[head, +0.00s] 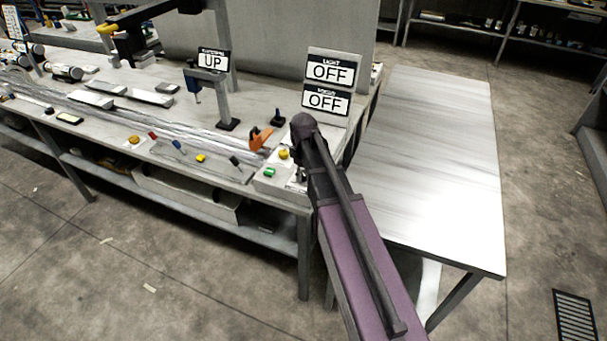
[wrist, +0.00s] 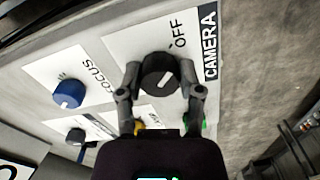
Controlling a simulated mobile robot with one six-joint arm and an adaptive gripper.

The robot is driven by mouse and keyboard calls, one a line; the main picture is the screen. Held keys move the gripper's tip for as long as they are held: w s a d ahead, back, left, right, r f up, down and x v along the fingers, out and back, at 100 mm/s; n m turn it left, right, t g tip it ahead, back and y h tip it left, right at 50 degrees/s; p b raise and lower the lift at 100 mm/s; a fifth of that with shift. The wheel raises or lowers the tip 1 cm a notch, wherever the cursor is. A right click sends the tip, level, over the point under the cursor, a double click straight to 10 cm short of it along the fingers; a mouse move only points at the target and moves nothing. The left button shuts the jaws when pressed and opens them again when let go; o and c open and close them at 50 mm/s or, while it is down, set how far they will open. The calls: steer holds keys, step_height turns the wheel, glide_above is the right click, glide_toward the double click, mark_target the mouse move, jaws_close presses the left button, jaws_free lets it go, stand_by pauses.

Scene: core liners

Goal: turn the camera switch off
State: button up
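The camera switch (wrist: 159,72) is a round black knob with a white pointer line, on a white plate (wrist: 125,45) marked CAMERA and OFF in the wrist view. My gripper (wrist: 164,80) is open, with one finger on each side of the knob. The left fingertip is close to the knob; a gap shows at the right one. Whether either touches is unclear. In the head view my arm hides the knob and most of the gripper.
A blue FOCUS knob (wrist: 68,93) and another dark knob (wrist: 76,136) sit beside the switch. Yellow and green buttons lie partly behind my fingers. In the head view, two OFF signs (head: 331,71) and an UP sign (head: 212,61) stand behind. A bare table (head: 440,150) is at right.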

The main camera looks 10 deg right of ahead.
steer(key=o, duration=0.4)
steer(key=shift+c, duration=0.2)
steer(key=shift+m, duration=0.4)
steer(key=shift+m, duration=1.4)
steer(key=m, duration=0.3)
steer(key=shift+m, duration=0.4)
steer(key=m, duration=0.5)
steer(key=shift+m, duration=0.3)
steer(key=m, duration=0.5)
steer(key=shift+a, duration=0.1)
steer(key=shift+r+p, duration=0.45)
step_height(320, 180, up, 13)
steer(key=p, duration=1.3)
